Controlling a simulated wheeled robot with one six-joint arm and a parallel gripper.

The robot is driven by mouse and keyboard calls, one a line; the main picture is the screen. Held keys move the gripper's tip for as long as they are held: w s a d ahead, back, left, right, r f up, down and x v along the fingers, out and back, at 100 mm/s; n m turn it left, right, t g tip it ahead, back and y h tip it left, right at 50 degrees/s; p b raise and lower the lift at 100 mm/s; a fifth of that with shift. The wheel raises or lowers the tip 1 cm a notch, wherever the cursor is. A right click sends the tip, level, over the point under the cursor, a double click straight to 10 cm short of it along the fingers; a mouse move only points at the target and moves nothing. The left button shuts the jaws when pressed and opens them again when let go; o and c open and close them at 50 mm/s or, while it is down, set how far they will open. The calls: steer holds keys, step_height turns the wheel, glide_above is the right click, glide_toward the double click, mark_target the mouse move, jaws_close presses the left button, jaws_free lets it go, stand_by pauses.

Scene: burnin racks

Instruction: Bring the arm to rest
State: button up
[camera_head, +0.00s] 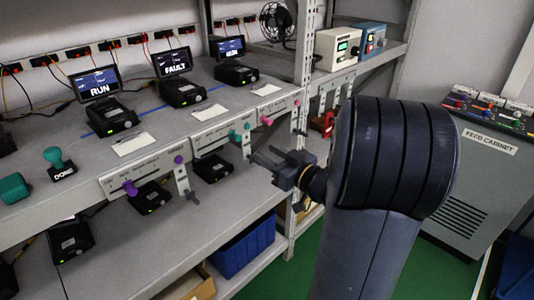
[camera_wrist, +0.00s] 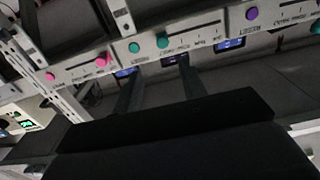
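My arm is raised at the right of the head view, its large dark joint in the foreground. My gripper (camera_head: 264,158) points left toward the rack (camera_head: 222,100), in front of the front panels and above the lower shelf. In the wrist view my gripper (camera_wrist: 157,82) shows two dark fingers spread apart with nothing between them. The control strip (camera_wrist: 165,45) with pink, teal and purple knobs lies beyond the fingertips. I cannot tell how near the fingers are to it; no contact is clear.
Units with screens reading RUN (camera_head: 96,84) and FAULT (camera_head: 172,64) stand on the upper shelf. A stamp marked DONE (camera_head: 60,165) stands at left. A blue bin (camera_head: 243,244) sits low. The feed cabinet (camera_head: 470,170) is at right. Green floor (camera_head: 290,265) shows between.

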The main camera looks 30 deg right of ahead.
mark_target(238, 139)
steer(key=shift+w, duration=0.15)
steer(key=p+x, duration=0.1)
steer(key=x, duration=0.9)
steer(key=shift+w+a, duration=0.1)
steer(key=shift+a, duration=0.1)
steer(key=shift+w+a+f, duration=0.1)
steer(key=shift+w+a, duration=0.1)
steer(key=shift+a, duration=0.1)
steer(key=shift+s+a, duration=0.25)
steer(key=shift+a, duration=0.25)
